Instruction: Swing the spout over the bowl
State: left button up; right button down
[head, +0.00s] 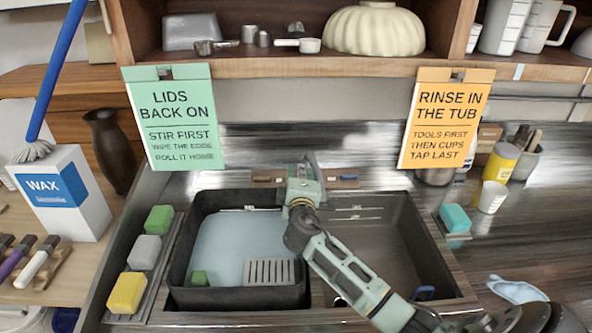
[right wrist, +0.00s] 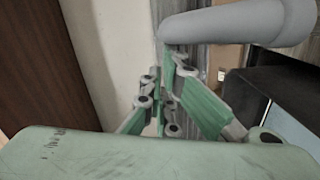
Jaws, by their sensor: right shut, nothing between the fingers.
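The spout shows in the right wrist view as a thick grey bent pipe (right wrist: 240,25) across the upper right. In the head view it is mostly hidden by my right gripper and cannot be made out clearly. My right gripper (head: 307,165) is above the back of the sink, near the divide between the two halves. In the right wrist view its green fingers (right wrist: 175,70) are shut and empty, with tips close to the pipe's bend; I cannot tell whether they touch. The right sink bowl (head: 385,240) is bare metal. My left gripper is not in view.
A black tub (head: 180,255) with pale water and a grey slotted plate (head: 269,272) fills the left sink half. Sponges (head: 145,252) line the left edge. A teal sponge (head: 455,218) and white cup (head: 492,197) stand right. Two signs hang from the shelf above.

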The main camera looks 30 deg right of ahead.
aim_at(319, 173)
jog(key=s+d+n+y, duration=0.1)
jog(key=s+d+n+t+y, duration=0.1)
jog(key=d+y, duration=0.1)
jog(key=d+n+t+y+p, duration=0.1)
jog(key=shift+s+d, duration=0.15)
jog(key=shift+s, duration=0.25)
jog(key=shift+s+d, duration=0.3)
jog(key=shift+d, duration=0.7)
